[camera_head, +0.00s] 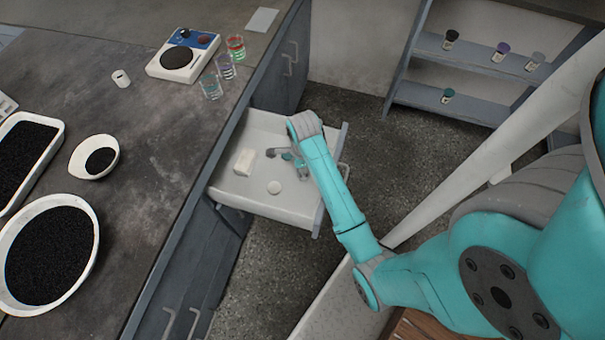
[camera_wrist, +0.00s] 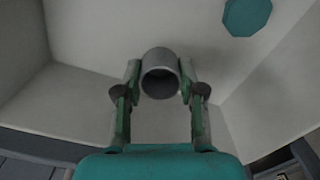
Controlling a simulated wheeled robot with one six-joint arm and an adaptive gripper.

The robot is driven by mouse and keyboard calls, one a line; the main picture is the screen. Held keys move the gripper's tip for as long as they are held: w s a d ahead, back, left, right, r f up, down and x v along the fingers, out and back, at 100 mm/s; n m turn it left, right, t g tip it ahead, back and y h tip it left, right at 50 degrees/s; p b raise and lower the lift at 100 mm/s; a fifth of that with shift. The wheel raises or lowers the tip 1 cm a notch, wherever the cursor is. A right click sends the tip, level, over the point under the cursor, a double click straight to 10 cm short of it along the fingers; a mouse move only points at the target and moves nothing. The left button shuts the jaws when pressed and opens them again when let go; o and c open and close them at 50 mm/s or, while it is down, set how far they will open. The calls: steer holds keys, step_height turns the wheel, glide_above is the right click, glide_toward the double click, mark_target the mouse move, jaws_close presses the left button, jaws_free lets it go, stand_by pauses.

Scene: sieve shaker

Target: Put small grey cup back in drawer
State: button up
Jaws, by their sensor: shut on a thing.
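The small grey cup (camera_wrist: 161,58) shows between my fingers in the wrist view, with its dark open mouth toward the camera. My gripper (camera_wrist: 160,76) is shut on it, one finger at each side. The pale drawer (camera_head: 240,188) is pulled out from the counter. In the head view my arm reaches over it from the right, and the gripper is low over or inside the drawer. The wrist view shows pale drawer walls (camera_wrist: 80,105) around the cup. I cannot tell whether the cup touches the drawer floor.
The drawer also holds a white block (camera_head: 244,162) and a small white round thing (camera_head: 274,187). A flat teal piece (camera_wrist: 247,15) lies ahead in the wrist view. The counter (camera_head: 150,150) carries bowls, glasses and a scale (camera_head: 184,54). A shelf (camera_head: 470,55) stands behind.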

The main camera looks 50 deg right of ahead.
steer(key=shift+f, duration=2)
steer(key=o, duration=0.9)
steer(key=shift+o, duration=0.2)
